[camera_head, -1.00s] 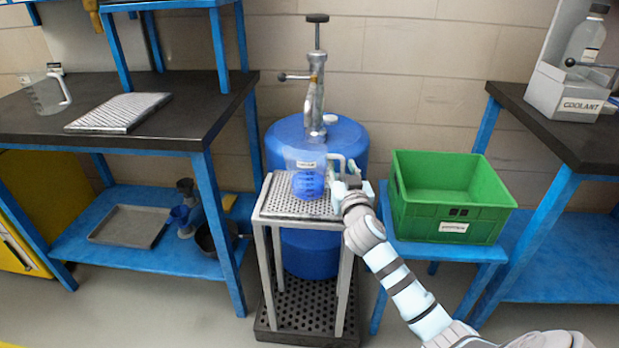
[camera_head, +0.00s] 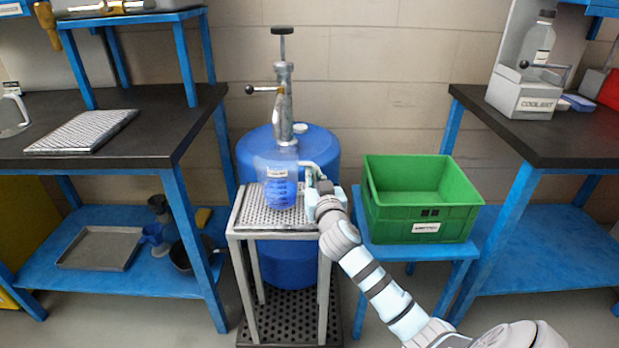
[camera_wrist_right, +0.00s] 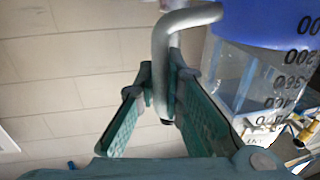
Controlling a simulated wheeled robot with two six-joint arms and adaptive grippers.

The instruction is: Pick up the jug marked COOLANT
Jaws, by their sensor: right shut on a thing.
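A clear jug (camera_head: 281,189) with blue liquid, scale marks and a small white label stands over the perforated stand (camera_head: 254,217), under the pump. Its label is too small to read in the head view. My right gripper (camera_head: 318,195) is at the jug's right side, on its pale handle (camera_head: 309,166). In the right wrist view the gripper's fingers (camera_wrist_right: 163,85) are around the grey handle (camera_wrist_right: 163,45), and the jug body (camera_wrist_right: 222,80) fills the right side. I cannot tell whether the jug's base touches the stand. My left gripper is out of view.
A blue drum (camera_head: 320,150) with a metal pump (camera_head: 284,105) stands behind the jug. A green crate (camera_head: 385,215) is to the right. A holder marked COOLANT (camera_head: 535,103) with a bottle (camera_head: 540,42) sits on the right bench. Another jug (camera_head: 12,115) is at far left.

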